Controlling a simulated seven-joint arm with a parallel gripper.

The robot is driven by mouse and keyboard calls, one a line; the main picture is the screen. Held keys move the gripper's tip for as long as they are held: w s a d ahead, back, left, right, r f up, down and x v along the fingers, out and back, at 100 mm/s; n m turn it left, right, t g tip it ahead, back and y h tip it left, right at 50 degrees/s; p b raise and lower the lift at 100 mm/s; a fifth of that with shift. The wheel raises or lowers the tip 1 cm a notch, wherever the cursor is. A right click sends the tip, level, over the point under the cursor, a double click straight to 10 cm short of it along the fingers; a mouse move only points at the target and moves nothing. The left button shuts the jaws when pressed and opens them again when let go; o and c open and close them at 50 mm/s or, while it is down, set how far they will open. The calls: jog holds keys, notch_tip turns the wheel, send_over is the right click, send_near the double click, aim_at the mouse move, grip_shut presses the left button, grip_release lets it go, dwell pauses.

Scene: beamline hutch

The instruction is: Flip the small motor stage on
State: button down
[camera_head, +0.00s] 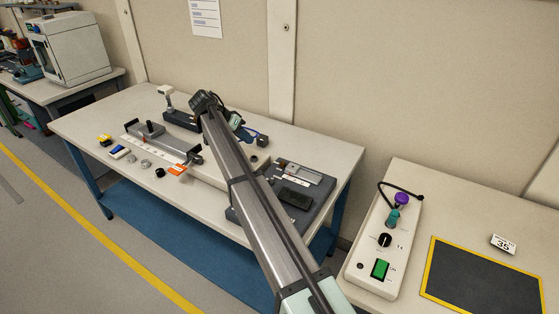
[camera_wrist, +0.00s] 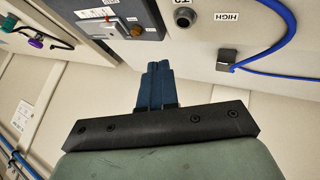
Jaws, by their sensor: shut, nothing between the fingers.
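My gripper (camera_wrist: 158,75) has its blue fingers closed together with nothing between them, pointing up in the wrist view. In the head view my arm reaches across the far table and hides its fingertips. I cannot tell for sure which thing is the small motor stage. A grey rail with a carriage (camera_head: 150,130) lies on the left of that table. A dark grey unit (camera_head: 296,197) with a pale panel stands at its right end. The wrist view shows a dark panel (camera_wrist: 152,14) with a silver plate and a brown knob, apart from my fingers.
A pale surface with a "HIGH" label (camera_wrist: 227,16) and a blue cable (camera_wrist: 285,42) lies right of my fingers. A white box (camera_head: 362,270) with a green switch (camera_head: 380,269) and purple knob stands on the near bench. Small parts litter the far table's left.

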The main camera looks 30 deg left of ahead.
aim_at(293, 168)
jog(key=d, duration=0.1)
jog(key=d+g, duration=0.1)
jog(key=shift+w+d+m+h, duration=0.1)
jog(key=shift+d+m+h, duration=0.2)
jog(key=shift+d, duration=0.1)
jog(key=shift+f, duration=0.1)
jog(key=x, duration=1)
jog(key=shift+f, duration=0.1)
jog(key=d, duration=0.2)
jog(key=shift+s+d, duration=0.2)
jog(key=shift+d, duration=0.05)
jog(key=shift+w+d, duration=0.1)
jog(key=shift+d, duration=0.6)
jog(key=shift+d, duration=0.1)
